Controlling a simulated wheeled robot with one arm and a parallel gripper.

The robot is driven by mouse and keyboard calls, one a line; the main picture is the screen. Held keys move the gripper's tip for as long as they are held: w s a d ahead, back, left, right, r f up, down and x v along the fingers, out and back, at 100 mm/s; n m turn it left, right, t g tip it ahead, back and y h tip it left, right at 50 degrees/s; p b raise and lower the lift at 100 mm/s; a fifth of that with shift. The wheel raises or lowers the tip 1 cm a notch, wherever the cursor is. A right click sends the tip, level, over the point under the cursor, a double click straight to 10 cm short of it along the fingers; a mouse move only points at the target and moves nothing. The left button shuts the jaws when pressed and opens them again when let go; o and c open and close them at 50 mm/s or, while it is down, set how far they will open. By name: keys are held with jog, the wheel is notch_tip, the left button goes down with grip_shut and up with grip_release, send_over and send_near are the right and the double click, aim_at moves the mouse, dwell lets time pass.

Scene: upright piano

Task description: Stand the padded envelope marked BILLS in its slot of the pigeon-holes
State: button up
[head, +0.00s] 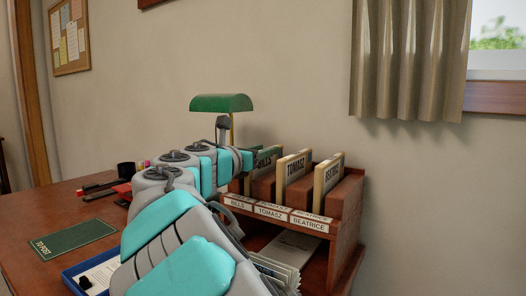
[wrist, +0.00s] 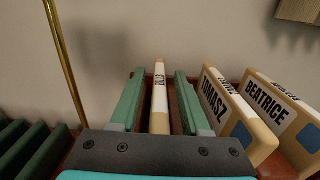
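The padded envelope marked BILLS (wrist: 160,112) is cream with a white label and stands on edge in the left part of the pigeon-holes in the wrist view. My gripper (wrist: 160,76) has its two green fingers on either side of it, with a narrow gap on each side, so it is open around the envelope. The wooden pigeon-holes (head: 345,212) carry front labels reading BILLS (head: 238,203), TOMASZ and BEATRICE. In the head view my arm covers part of the left slot. The envelope's lower end is hidden.
The TOMASZ envelope (head: 294,168) and BEATRICE envelope (head: 328,176) stand in the slots to the right. A green-shaded lamp (head: 221,103) with a brass stem stands behind my arm. A blue tray (head: 72,281) and a green TO POST mat (head: 72,239) lie on the desk at left.

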jog(key=shift+o, duration=0.3)
jog(key=v, duration=0.7)
jog(key=shift+s+a, duration=0.25)
jog(key=shift+s, duration=0.1)
